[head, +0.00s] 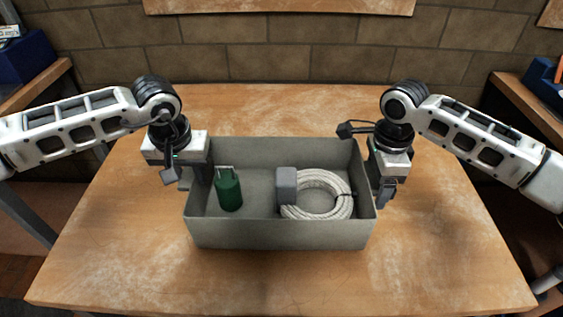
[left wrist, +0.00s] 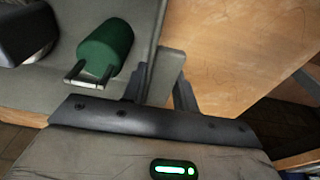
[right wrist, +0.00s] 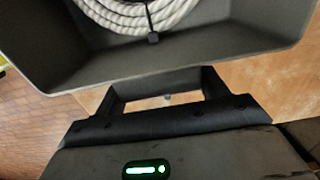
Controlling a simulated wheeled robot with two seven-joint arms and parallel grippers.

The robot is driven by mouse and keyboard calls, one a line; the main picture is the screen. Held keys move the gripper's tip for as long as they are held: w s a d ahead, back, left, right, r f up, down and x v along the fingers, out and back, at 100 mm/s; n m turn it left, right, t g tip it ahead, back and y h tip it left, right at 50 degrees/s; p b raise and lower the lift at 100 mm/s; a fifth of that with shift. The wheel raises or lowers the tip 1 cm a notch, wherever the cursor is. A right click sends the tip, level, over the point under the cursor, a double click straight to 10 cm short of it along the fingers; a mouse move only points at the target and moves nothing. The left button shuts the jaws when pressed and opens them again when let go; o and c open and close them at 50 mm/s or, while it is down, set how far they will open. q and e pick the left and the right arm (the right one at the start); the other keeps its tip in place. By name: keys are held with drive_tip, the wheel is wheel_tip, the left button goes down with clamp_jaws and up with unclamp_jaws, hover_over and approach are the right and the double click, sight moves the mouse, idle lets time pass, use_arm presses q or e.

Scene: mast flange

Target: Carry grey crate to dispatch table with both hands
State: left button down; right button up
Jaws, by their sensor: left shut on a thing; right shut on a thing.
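The grey crate (head: 280,234) is level over the wooden table (head: 110,262) in front of me; I cannot tell whether it touches the top. My left gripper (head: 200,178) is shut on the crate's left wall, which also shows in the left wrist view (left wrist: 146,30). My right gripper (head: 384,190) is shut on the right wall; the crate shows in the right wrist view (right wrist: 235,45). Inside are a green cylinder with a pronged top (head: 229,191) at the left, a grey block (head: 287,186) and a coil of pale rope (head: 335,207) at the right.
The wooden table is clear around the crate. A side table with a blue bin (head: 28,58) stands at the far left. Another side table (head: 530,112) with a blue item (head: 543,78) is at the far right. A brick wall (head: 280,50) closes off the back.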

use_arm(q)
drive_tip(key=shift+w+f+b, duration=0.1)
drive_tip(key=shift+f+b, duration=0.45)
drive_tip(key=shift+f, duration=0.15)
use_arm(e)
drive_tip(key=shift+f, duration=0.75)
use_arm(q)
drive_tip(key=c, duration=1.5)
unclamp_jaws()
drive_tip(key=shift+f, duration=0.1)
use_arm(e)
drive_tip(key=o, duration=1.1)
drive_tip(key=shift+f, duration=0.1)
use_arm(q)
drive_tip(key=o, duration=0.4)
use_arm(e)
drive_tip(key=o, duration=0.3)
drive_tip(key=shift+r, duration=0.2)
wheel_tip(320, 180, up, 12)
drive_tip(key=shift+f, duration=0.1)
use_arm(q)
drive_tip(key=r, duration=0.4)
drive_tip(key=s+r, duration=0.1)
drive_tip(key=r, duration=0.3)
drive_tip(key=s+r, duration=0.1)
drive_tip(key=r, duration=0.3)
